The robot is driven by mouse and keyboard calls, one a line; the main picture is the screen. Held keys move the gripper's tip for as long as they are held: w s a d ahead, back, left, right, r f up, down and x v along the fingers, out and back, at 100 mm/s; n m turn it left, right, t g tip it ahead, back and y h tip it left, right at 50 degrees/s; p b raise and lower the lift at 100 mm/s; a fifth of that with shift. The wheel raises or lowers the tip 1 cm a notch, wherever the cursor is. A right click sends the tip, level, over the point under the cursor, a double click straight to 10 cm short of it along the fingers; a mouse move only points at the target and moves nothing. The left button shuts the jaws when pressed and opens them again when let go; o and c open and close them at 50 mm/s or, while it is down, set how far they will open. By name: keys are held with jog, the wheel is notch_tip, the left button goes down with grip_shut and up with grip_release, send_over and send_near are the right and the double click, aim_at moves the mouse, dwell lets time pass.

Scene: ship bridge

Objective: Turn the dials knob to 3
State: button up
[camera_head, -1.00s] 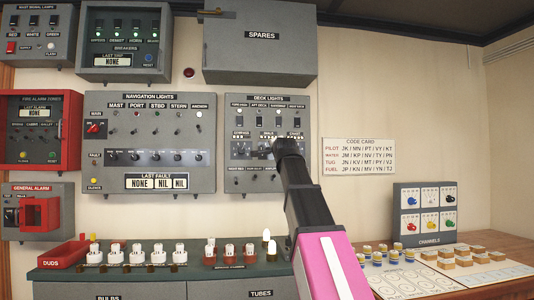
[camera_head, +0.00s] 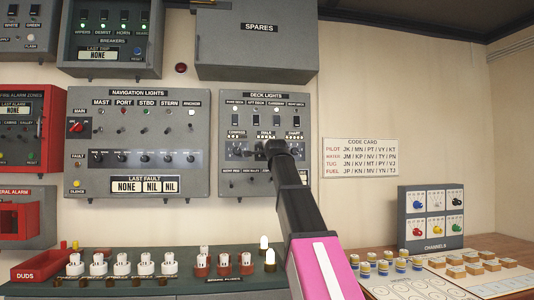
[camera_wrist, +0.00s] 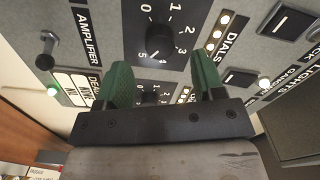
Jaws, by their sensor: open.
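The dials knob (camera_wrist: 158,34) is dark and round, on a black plate with numerals around it, in the upper middle of the wrist view. The DIALS label (camera_wrist: 231,33) and a row of lit lamps stand to its right. I cannot tell for certain which numeral it points to. My gripper (camera_wrist: 164,76) is open, its two green fingers apart and nothing seen between them but the panel. Contact with the knob cannot be seen. In the head view my gripper (camera_head: 277,148) is in front of the deck lights panel (camera_head: 227,170) and hides part of its knob row.
Another numbered knob (camera_wrist: 150,97) shows between the fingers, partly hidden. An amplifier toggle (camera_wrist: 47,48) sticks out at left. The spares cabinet (camera_head: 250,45) juts out above the panel. Below are a bench with bulbs (camera_head: 122,262) and a channels box (camera_head: 431,217).

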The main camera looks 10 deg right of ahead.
jog(key=w, duration=0.4)
jog(key=shift+c, duration=0.3)
jog(key=c, duration=0.9)
jog(key=shift+o, duration=0.2)
